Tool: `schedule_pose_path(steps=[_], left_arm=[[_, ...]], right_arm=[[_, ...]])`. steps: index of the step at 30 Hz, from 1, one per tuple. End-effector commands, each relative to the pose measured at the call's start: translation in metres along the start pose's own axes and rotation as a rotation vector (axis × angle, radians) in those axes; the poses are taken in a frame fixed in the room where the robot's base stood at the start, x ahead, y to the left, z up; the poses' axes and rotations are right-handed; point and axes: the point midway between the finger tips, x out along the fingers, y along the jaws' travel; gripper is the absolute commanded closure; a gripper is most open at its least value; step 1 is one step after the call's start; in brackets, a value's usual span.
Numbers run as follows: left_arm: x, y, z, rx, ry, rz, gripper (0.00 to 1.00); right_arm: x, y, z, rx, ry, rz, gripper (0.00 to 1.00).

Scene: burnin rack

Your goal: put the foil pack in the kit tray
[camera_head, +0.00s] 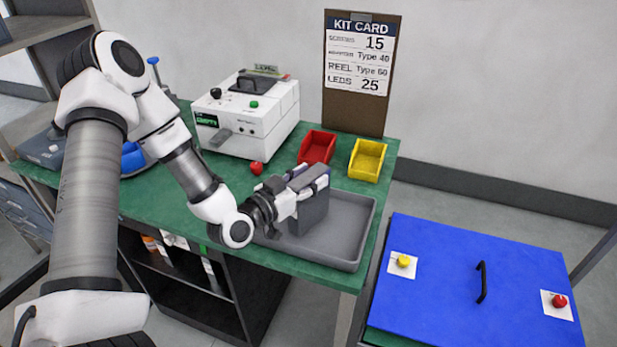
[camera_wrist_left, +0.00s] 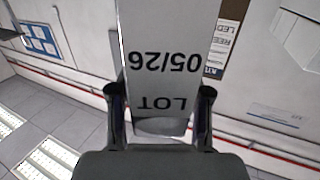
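The foil pack (camera_head: 311,211) is a flat grey pack standing roughly upright over the grey kit tray (camera_head: 348,258). My left gripper (camera_head: 306,190) is shut on its upper part. In the left wrist view the pack (camera_wrist_left: 165,65) sits between both fingers of the gripper (camera_wrist_left: 160,105), its printed face reading "LOT" and "05/26" upside down. The pack's lower edge appears to be within the tray's outline; I cannot tell whether it touches the floor of the tray. The gripper and wrist hide part of the tray's left side. My right gripper is not in view.
A red bin (camera_head: 317,147) and a yellow bin (camera_head: 367,160) stand behind the tray on the green bench (camera_head: 150,203). A white machine (camera_head: 247,118) stands at back left, with a red knob (camera_head: 257,168) before it. A blue lid (camera_head: 440,270) with a handle is at right.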

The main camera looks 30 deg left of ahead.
Motion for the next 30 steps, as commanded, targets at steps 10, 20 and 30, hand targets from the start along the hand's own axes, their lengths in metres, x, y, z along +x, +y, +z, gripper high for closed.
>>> schedule_pose_path(steps=[10, 20, 30], left_arm=[[0.0, 0.0, -0.004, 0.0, 0.0, 0.0, 0.38], [-0.043, -0.002, -0.007, -0.011, -0.001, -0.006, 0.38], [-0.107, -0.001, -0.012, -0.005, -0.005, -0.003, 0.38]], right_arm=[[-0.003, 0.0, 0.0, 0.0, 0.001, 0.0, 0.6], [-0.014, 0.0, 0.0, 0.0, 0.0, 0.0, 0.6], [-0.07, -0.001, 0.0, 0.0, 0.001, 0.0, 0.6]])
